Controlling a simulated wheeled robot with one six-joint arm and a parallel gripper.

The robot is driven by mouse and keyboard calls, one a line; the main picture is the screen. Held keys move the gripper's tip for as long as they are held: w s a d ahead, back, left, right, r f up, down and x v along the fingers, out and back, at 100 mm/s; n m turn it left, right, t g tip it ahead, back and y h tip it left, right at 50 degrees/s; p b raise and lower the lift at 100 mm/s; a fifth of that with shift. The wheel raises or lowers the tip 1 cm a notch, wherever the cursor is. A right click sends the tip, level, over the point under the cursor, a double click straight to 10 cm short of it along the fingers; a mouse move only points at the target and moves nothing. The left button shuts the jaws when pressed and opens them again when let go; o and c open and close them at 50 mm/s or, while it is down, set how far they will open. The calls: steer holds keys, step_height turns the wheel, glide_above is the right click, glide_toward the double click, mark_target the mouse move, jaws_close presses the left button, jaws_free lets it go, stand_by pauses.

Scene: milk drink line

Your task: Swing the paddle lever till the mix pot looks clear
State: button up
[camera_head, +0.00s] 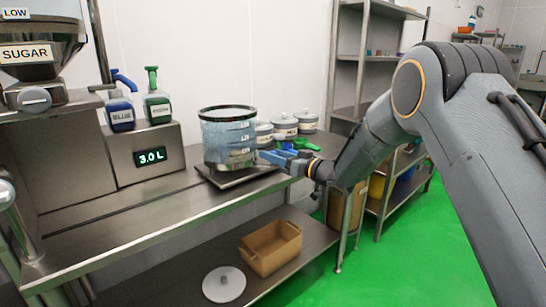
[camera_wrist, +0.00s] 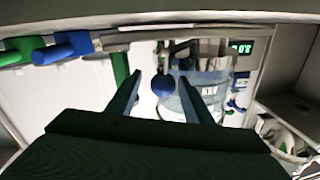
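The mix pot (camera_head: 228,137) is a see-through graduated vessel with a dark rim. It stands upright on a flat metal base (camera_head: 238,174) on the steel counter. Its contents look pale bluish; how clear they are is hard to tell. My gripper (camera_head: 268,157) is at the pot's right side in the head view, level with its lower part. In the wrist view my gripper (camera_wrist: 162,100) has its fingers apart, with a round blue knob (camera_wrist: 163,87) showing between them, beside the pot (camera_wrist: 212,84). The knob may belong to the paddle lever. Contact with it cannot be told.
Several lidded tubs (camera_head: 285,123) stand behind the pot. Green and blue handles (camera_head: 305,145) lie near my wrist. A brown crate (camera_head: 270,248) sits on the lower shelf.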

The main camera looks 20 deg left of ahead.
steer(key=shift+s+a, duration=0.15)
steer(key=v, duration=0.7)
steer(key=shift+d+b, duration=0.3)
steer(key=shift+d, duration=0.1)
